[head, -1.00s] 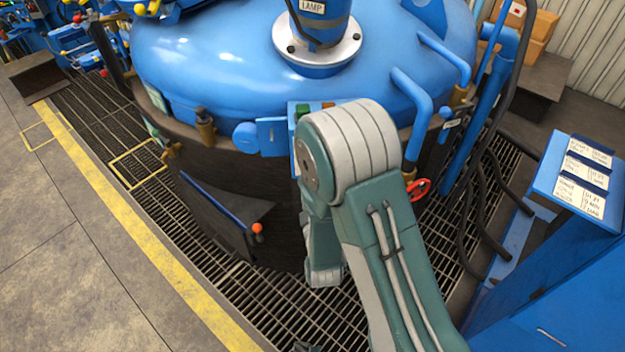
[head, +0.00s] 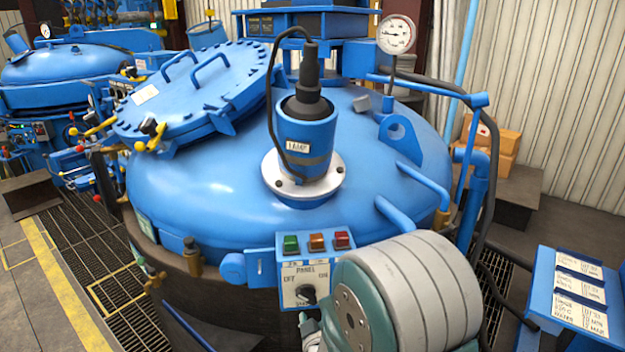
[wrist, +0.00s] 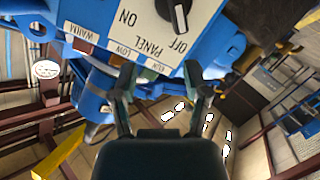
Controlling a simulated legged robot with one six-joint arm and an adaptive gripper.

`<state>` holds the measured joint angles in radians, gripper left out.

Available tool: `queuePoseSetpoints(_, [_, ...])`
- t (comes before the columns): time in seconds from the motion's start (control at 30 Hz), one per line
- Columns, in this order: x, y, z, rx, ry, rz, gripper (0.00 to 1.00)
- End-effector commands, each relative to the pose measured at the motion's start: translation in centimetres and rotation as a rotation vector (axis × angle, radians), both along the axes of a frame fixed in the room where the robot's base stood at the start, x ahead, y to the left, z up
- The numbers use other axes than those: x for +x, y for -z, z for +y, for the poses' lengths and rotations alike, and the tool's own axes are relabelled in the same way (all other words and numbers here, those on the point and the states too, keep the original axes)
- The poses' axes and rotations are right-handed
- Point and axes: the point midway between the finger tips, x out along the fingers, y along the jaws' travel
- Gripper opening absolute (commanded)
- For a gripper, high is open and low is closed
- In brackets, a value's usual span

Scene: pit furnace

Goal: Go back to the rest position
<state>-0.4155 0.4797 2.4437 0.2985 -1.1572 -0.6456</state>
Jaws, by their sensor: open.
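My gripper (wrist: 159,78) shows in the wrist view with its two fingers apart and nothing between them. In that view the control panel (wrist: 137,38) appears upside down just beyond the fingertips; whether they touch it cannot be told. Its black knob (wrist: 178,14) is at the top, near the ON and OFF marks. In the head view the panel (head: 290,275) sits on the front of the blue furnace, with green, orange and red buttons above the knob (head: 306,294). My arm's big grey-green joint covers the panel's lower right, and my gripper is hidden there.
The furnace lid (head: 220,185) carries a lamp housing (head: 306,140), a tilted round hatch (head: 200,95) and pipe handles. A gauge (head: 396,34) stands behind. A blue label stand (head: 580,300) is close at right. Open floor (head: 30,300) lies at left.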

Motion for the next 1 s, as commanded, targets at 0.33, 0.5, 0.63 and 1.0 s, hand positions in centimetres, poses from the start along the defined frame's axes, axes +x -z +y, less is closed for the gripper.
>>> queuePoseSetpoints(0.33, [-1.4, -7.0, -3.7, 0.198, 0.051, 0.276, 0.60])
queuePoseSetpoints(0.5, [-4.0, -9.9, -5.9, 0.266, 0.094, 0.409, 0.60])
queuePoseSetpoints(0.63, [-6.8, -12.0, -7.8, 0.307, 0.139, 0.508, 0.60])
queuePoseSetpoints(1.0, [-18.0, -16.4, -13.2, 0.393, 0.348, 0.766, 0.60])
